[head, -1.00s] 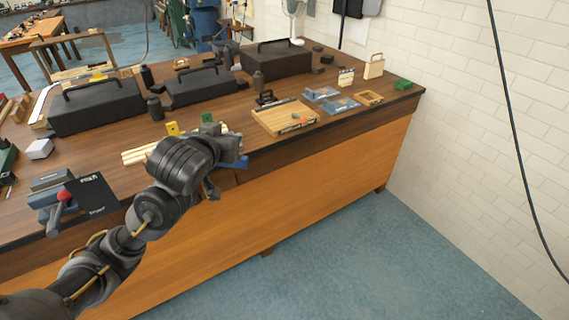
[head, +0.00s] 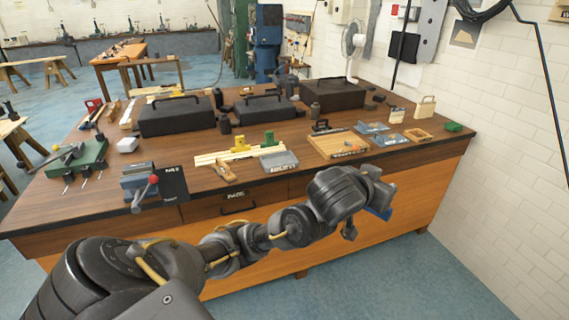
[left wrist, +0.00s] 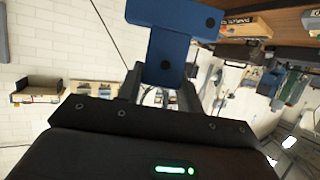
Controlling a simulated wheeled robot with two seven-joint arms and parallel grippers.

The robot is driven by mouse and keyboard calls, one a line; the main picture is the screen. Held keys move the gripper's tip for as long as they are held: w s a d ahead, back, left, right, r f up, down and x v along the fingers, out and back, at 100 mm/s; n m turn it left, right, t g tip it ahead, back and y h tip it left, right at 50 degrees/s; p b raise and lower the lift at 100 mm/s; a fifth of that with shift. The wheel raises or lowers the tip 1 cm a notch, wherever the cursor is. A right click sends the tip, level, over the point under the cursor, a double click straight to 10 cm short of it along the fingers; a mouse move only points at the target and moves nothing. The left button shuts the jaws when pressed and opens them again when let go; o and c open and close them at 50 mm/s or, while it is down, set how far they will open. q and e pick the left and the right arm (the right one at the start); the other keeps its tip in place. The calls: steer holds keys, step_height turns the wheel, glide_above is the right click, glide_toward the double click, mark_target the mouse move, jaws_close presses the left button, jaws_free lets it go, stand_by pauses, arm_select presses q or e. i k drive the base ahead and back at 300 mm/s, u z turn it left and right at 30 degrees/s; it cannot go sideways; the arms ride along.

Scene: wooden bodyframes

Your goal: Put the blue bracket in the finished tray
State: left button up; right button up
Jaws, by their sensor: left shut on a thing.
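The blue bracket (head: 378,213) is in the jaws of my left gripper (head: 386,196), in front of the bench's front edge. In the left wrist view the bracket (left wrist: 176,45) is T-shaped with dark holes, and my left gripper (left wrist: 160,92) is shut on its stem. A shallow wooden tray (head: 322,146) with a dark label on its front sits on the bench beyond the gripper; the label is too small to read. Something small and grey lies in it. The tray's front also shows in the left wrist view (left wrist: 248,27). My right gripper is not in view.
A grey labelled tray (head: 280,161) lies left of the wooden tray. Blue-grey flat pieces (head: 391,138) and a small wooden frame (head: 418,135) lie to its right. Black toolboxes (head: 333,94) stand behind. A bench vise (head: 140,185) is at the left.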

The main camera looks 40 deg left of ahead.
mark_target(279, 162)
steer(key=z, duration=0.3)
steer(key=i, duration=1.55)
steer(key=u, duration=0.45)
steer(key=i, duration=0.95)
steer(key=u, duration=1.4)
steer(key=i, duration=0.65)
steer(key=u, duration=0.55)
